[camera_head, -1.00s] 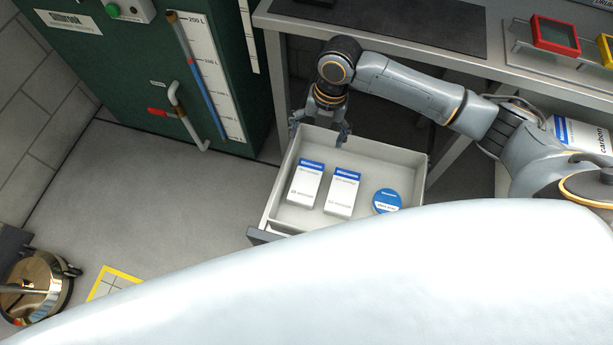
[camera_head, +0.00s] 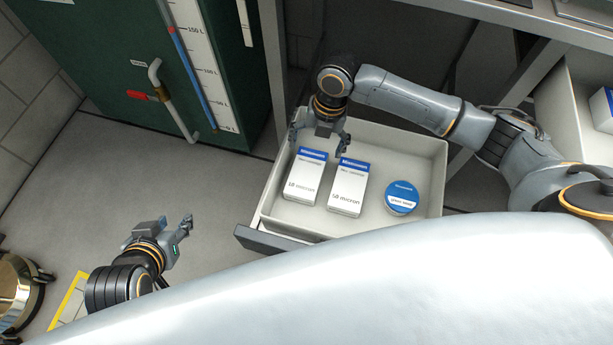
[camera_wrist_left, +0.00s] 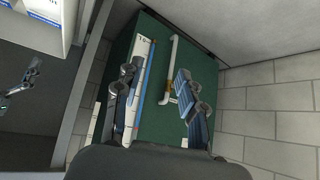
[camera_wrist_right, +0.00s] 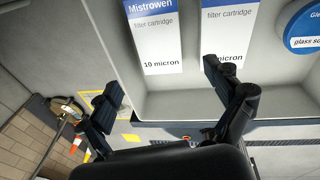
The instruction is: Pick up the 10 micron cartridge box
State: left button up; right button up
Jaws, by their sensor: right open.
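The 10 micron cartridge box (camera_head: 306,177), white with a blue top band, lies in the open drawer (camera_head: 428,172), left of a similar box (camera_head: 348,188). Its printed label also shows in the right wrist view (camera_wrist_right: 153,40). My right gripper (camera_head: 322,146) is open and empty, pointing down at the drawer's far side, just behind the two boxes. The right wrist view (camera_wrist_right: 165,105) shows its fingers apart, with the 10 micron box ahead, apart from them. My left gripper (camera_head: 182,232) is open and empty over the floor, left of the drawer.
A green tank (camera_head: 110,60) with pipe and gauge stands at the back left. The bench (camera_head: 480,20) is above and behind. Floor (camera_head: 130,180) left of the drawer is clear.

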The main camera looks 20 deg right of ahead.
pick_arm(q)
jog(key=w+d+r+t+h+b, duration=0.2)
jog(key=w+d+r+t, duration=0.1)
jog(key=w+r+t, duration=0.4)
pick_arm(e)
send_over(307, 172)
jog(key=f, duration=0.4)
jog(key=d+f, duration=0.1)
jog(key=f, duration=0.2)
jog(key=shift+s, duration=0.25)
jog(key=shift+f, duration=0.25)
jog(key=f+b, duration=0.1)
jog(key=f, duration=0.2)
jog(key=f+b, duration=0.1)
jog(key=shift+w+a+f+b, duration=0.3)
jog(key=shift+a+b, duration=0.05)
jog(key=shift+f, duration=0.15)
pick_arm(q)
notch_tip(307, 172, up, 12)
jog(key=d+t+h, duration=0.2)
jog(key=t, duration=0.4)
jog(key=shift+w+r+m+h, duration=0.2)
jog(key=shift+w+m+h, duration=0.1)
jog(key=shift+w, duration=0.1)
pick_arm(e)
jog(key=c, duration=1)
